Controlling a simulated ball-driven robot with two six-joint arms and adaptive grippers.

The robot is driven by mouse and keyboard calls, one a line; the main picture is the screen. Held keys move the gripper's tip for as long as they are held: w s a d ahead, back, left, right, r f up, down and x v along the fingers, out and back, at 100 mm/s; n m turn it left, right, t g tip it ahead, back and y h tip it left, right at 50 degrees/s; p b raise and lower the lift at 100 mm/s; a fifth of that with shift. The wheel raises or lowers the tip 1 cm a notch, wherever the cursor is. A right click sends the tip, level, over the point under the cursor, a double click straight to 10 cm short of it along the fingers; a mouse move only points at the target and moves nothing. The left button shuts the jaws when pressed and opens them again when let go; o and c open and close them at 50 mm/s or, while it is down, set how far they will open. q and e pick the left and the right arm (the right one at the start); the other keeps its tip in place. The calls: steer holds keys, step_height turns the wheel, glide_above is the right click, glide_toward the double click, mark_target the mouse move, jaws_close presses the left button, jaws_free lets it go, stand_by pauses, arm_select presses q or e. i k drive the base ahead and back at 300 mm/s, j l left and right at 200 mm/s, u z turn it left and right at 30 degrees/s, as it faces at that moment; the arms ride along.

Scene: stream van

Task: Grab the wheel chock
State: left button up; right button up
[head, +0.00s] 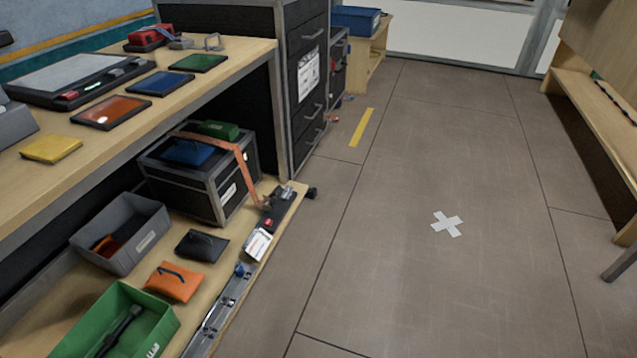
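I cannot pick out a wheel chock with certainty. A small black object (311,193) sits at the floor by the far end of the low shelf; it may be a caster or a chock, too small to tell. Small reddish bits (333,118) show on the floor at the foot of the cabinets, also unclear. Neither of my grippers is in view.
At left, a bench (40,185) holds coloured pads and a black-framed device. The low shelf (85,312) below carries a black case (185,185), a grey bin (125,225), pouches and a green bin (150,310). The floor (400,270) is clear, with a white cross (447,224). A bench (590,110) stands right.

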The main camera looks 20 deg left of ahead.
mark_target(312, 193)
steer(key=i, duration=2.45)
